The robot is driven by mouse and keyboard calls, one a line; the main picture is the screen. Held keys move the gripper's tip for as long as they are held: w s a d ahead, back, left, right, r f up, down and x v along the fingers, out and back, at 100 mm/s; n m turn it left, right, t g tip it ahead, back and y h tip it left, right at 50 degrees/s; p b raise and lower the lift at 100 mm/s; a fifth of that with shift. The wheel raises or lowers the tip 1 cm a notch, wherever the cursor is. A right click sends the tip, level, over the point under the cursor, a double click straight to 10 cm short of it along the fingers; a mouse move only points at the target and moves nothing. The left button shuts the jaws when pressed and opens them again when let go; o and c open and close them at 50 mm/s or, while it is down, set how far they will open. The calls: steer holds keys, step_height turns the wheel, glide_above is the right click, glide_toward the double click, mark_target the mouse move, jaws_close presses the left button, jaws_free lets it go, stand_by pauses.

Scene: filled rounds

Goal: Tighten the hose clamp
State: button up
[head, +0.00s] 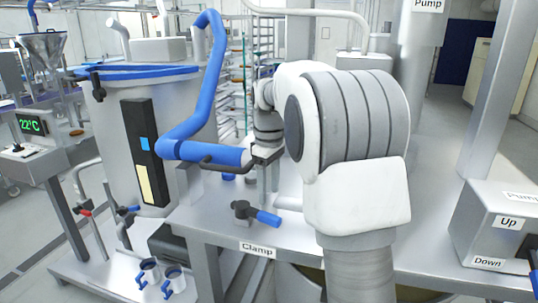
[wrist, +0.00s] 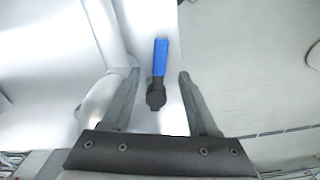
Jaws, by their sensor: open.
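The hose clamp (head: 253,213) has a black body and a blue handle (head: 268,218). It sits on the metal table by the front edge, above a "Clamp" label (head: 257,249). In the wrist view the blue handle (wrist: 161,57) points away from my gripper, with the black end (wrist: 156,96) nearer to me. My gripper (wrist: 158,75) is open, its two fingers on either side of the clamp in that view, with a gap on each side. I cannot tell its height above the clamp. A thick blue hose (head: 192,128) runs down behind the clamp, to the left of my arm.
A large steel tank (head: 115,115) stands at the left. A box with "Up" and "Down" labels (head: 500,230) is at the right. The metal table (head: 215,215) is bare left of the clamp.

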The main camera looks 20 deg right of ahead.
step_height(320, 180, up, 10)
steer(key=shift+p, duration=0.45)
steer(key=shift+r, duration=0.1)
